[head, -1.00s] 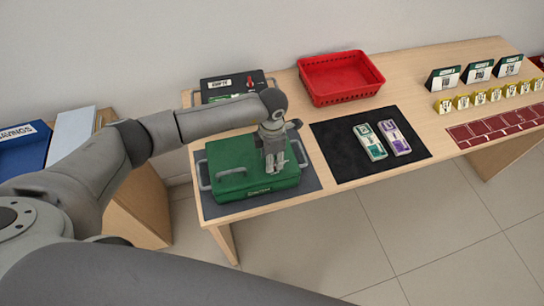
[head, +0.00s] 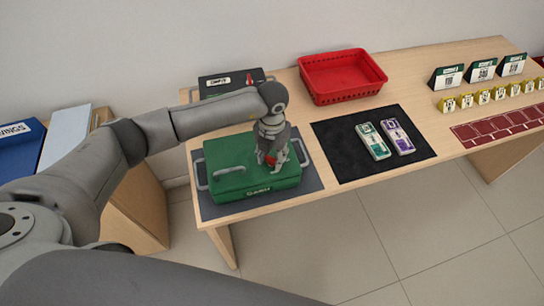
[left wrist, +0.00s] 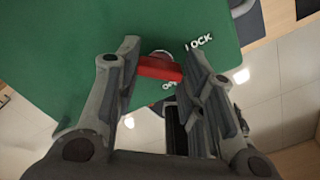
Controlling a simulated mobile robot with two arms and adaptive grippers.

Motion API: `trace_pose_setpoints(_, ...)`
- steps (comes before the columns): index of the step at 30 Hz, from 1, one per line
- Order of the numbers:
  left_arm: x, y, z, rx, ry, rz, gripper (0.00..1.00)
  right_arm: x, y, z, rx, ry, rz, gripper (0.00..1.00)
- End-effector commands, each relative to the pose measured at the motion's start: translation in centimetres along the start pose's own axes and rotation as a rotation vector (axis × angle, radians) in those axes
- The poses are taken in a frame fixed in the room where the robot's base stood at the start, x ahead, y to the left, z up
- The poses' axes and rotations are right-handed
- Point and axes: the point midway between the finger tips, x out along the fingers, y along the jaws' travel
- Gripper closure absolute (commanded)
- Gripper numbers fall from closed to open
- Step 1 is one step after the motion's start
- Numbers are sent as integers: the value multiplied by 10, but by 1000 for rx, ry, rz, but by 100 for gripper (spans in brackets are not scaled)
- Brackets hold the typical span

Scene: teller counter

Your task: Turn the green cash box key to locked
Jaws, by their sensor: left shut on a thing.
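The green cash box (head: 235,171) sits shut on a dark mat on the counter, also filling the upper left of the left wrist view (left wrist: 70,60). Its red key (left wrist: 160,68) is on the lid beside the printed word LOCK; a second word is partly hidden. My left gripper (head: 268,162) points down over the right part of the lid. In the left wrist view its fingers (left wrist: 158,72) are shut on the red key, one at each end. The key lies nearly crosswise between them. My right gripper is not in view.
A black box (head: 222,84) with another red key stands behind. A red basket (head: 340,78) is at the back. A black mat (head: 345,160) holds two banded note bundles (head: 372,140). Yellow markers, card stands and a dark red strip (head: 500,124) are at right.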

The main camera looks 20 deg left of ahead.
Motion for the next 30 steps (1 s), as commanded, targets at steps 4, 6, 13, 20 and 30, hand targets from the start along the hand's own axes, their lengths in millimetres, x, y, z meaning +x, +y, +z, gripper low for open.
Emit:
trace_pose_setpoints(4,1,0,1,-139,-2,0,87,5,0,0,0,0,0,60)
trace_pose_setpoints(6,1,0,0,-205,-2,1,87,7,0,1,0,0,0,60)
trace_pose_setpoints(13,0,0,1,-413,-3,0,87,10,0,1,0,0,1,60)
trace_pose_setpoints(20,0,0,0,-579,-2,0,87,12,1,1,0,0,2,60)
trace_pose_setpoints(30,-1,0,1,-710,-2,0,87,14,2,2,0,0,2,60)
